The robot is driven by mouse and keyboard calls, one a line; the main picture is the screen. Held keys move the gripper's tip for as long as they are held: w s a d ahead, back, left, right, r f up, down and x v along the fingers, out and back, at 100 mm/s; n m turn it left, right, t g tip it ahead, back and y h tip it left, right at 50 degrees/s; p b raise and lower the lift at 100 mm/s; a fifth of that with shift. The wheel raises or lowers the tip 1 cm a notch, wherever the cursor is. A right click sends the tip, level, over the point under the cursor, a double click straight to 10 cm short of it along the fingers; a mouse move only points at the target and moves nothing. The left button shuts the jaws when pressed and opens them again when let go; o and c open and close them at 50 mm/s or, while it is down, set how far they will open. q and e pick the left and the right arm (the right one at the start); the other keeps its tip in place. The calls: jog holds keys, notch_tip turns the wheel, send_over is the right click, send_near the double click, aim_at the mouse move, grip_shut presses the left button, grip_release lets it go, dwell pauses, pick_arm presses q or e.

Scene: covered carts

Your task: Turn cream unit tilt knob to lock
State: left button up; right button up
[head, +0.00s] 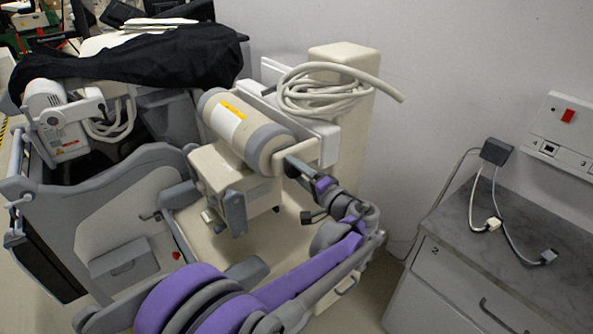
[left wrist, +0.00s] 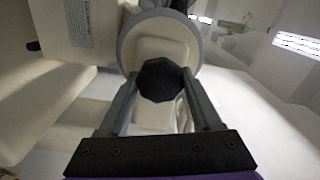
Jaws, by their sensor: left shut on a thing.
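The cream unit (head: 228,118) is a cylinder with grey end bands and a yellow and white label, on a boxy cream mount. In the left wrist view its round end (left wrist: 163,48) has a grey rim. The black faceted tilt knob (left wrist: 165,80) stands out from that end. My left gripper (left wrist: 164,88) is shut on the knob, one finger on each side. In the head view my left gripper (head: 296,166) reaches the unit's right end, and I cannot make out the knob there. My right gripper is not in view.
A cream column (head: 350,135) with a coiled cream hose (head: 325,92) stands behind the unit. A grey cart with a black cover (head: 150,62) is at the left. A drawer cabinet (head: 480,270) with cables on top is at the right. Floor shows between column and cabinet.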

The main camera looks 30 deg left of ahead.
pick_arm(q)
jog(key=o, duration=1.4)
jog(key=shift+c, duration=0.2)
jog(key=shift+d, duration=0.15)
jog(key=b+v, duration=0.1)
jog(key=v, duration=0.9)
jog(key=shift+s+d, duration=0.2)
jog(key=shift+s, duration=0.05)
